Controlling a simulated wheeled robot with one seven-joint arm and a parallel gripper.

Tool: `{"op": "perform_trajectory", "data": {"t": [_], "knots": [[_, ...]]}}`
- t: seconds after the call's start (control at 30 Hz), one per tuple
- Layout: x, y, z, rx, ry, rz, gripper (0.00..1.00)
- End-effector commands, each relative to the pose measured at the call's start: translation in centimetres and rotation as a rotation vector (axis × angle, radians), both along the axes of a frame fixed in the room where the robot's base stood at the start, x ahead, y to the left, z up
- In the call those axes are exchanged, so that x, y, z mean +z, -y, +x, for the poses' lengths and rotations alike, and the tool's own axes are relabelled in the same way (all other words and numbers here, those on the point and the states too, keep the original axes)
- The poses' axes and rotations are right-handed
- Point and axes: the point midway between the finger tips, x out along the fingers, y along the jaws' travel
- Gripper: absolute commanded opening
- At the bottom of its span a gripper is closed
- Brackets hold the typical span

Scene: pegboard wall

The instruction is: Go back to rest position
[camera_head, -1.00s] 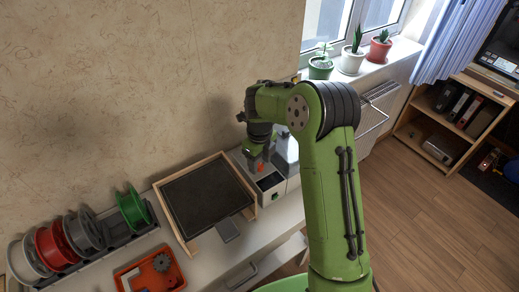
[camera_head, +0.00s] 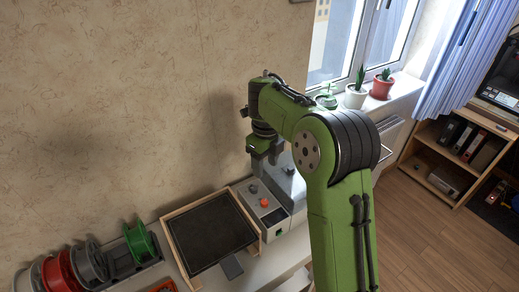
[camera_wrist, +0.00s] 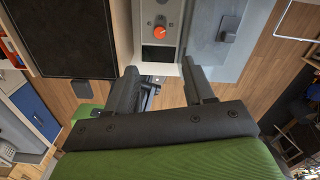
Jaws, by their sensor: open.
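My gripper (camera_head: 264,160) is at the end of my green arm, raised above the grey machine (camera_head: 281,225) with the orange knob (camera_head: 265,203). In the wrist view, my gripper (camera_wrist: 160,85) shows two dark fingers spread apart with nothing between them. The orange knob (camera_wrist: 160,31) and a small dark screen (camera_wrist: 158,54) on the machine's panel lie beyond the fingertips. Nothing is held.
A wooden-framed tray with a dark bed (camera_head: 210,232) stands left of the machine. Several spools, one of them green (camera_head: 140,243), sit in a rack at lower left. Potted plants (camera_head: 356,96) stand on the windowsill. The wall is close behind my gripper.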

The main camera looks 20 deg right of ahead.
Motion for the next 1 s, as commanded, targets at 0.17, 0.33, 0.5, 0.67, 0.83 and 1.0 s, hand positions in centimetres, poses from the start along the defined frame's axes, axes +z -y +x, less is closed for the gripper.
{"op": "perform_trajectory", "data": {"t": [0.17,0.33,0.5,0.67,0.83,1.0], "knots": [[0.5,0.0,-0.3,0.034,0.009,-0.006,0.53],[5.7,0.3,-5.0,0.529,0.089,-0.106,0.53],[9.9,0.8,-13.3,1.249,0.141,-0.263,0.53],[10.3,0.8,-21.4,1.888,0.166,-0.424,0.53],[8.3,0.1,-27.0,2.373,0.184,-0.580,0.53],[7.5,-0.2,-28.3,2.518,0.184,-0.634,0.53]]}}
